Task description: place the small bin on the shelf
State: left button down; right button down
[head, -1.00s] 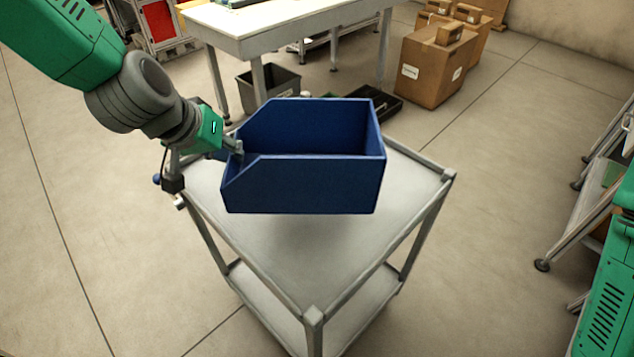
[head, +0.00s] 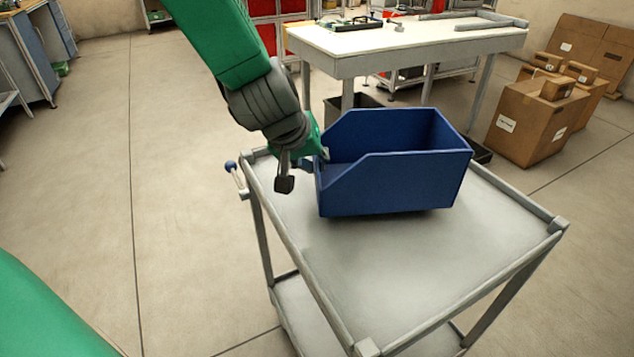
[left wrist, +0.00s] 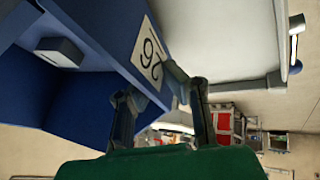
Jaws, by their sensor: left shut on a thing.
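The small bin (head: 395,182) is blue, with an open top and a cut-down front. It is upright, over the top of a grey cart (head: 400,275), with a dark shadow under it; I cannot tell if it touches. My left gripper (head: 322,156) is shut on the bin's left end wall. In the left wrist view, the gripper (left wrist: 150,88) holds the wall beside a white number label (left wrist: 150,54). A small grey block (left wrist: 60,50) shows inside the bin (left wrist: 85,105). The cart has a lower shelf (head: 310,318). My right gripper is out of view.
A white worktable (head: 400,45) with tools stands behind the cart. Cardboard boxes (head: 535,120) stand on the floor at the right. A blue-grey workbench (head: 35,45) is at the far left. The floor (head: 190,200) left of the cart is clear.

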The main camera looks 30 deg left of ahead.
pick_arm(q)
notch_tip(320, 180, down, 3)
jog(key=shift+f+b, duration=0.2)
jog(key=shift+b, duration=0.5)
jog(key=shift+r, duration=0.15)
jog(key=c, duration=1.7)
grip_release()
jog(key=p+v, duration=0.5)
jog(key=v, duration=0.7)
